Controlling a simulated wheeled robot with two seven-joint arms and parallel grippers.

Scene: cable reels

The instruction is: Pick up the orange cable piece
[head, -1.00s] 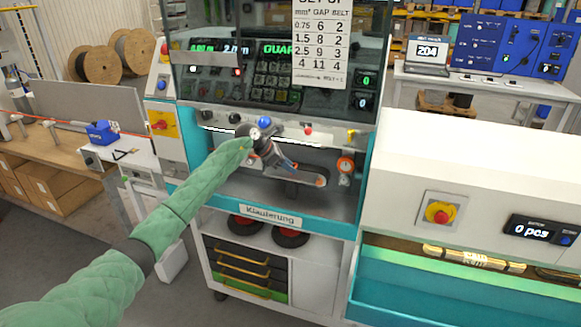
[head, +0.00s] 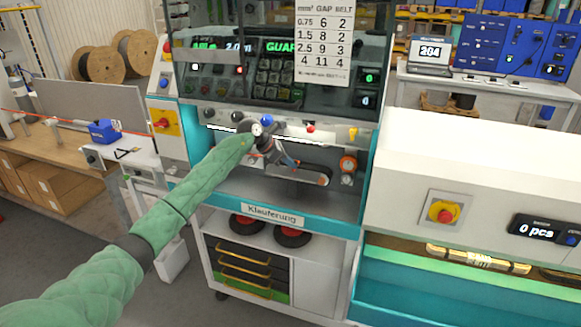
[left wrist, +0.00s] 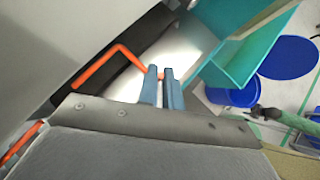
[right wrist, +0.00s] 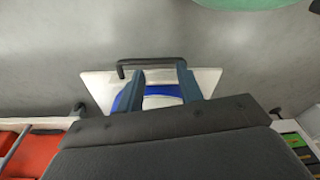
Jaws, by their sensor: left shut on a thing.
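The orange cable piece (left wrist: 95,70) is a thin bent rod in the left wrist view. It runs up from the left, turns at a corner and goes down to my left fingertips. My left gripper (left wrist: 163,82) is shut on one end of it, and the bent part sticks out to the left. In the head view my left gripper (head: 282,160) is in the front opening of the teal machine, above a short dark belt arm; the piece is hard to make out there. My right gripper (right wrist: 160,78) is open and empty, away from the machine, and is out of the head view.
The teal machine's front edge (head: 285,222) and short belt arm (head: 300,176) lie close below my left gripper. A long orange cable (head: 40,114) runs over the wooden bench at left. A teal tray (left wrist: 240,60) is right of my fingers. A dark handle (right wrist: 150,63) shows near my right fingertips.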

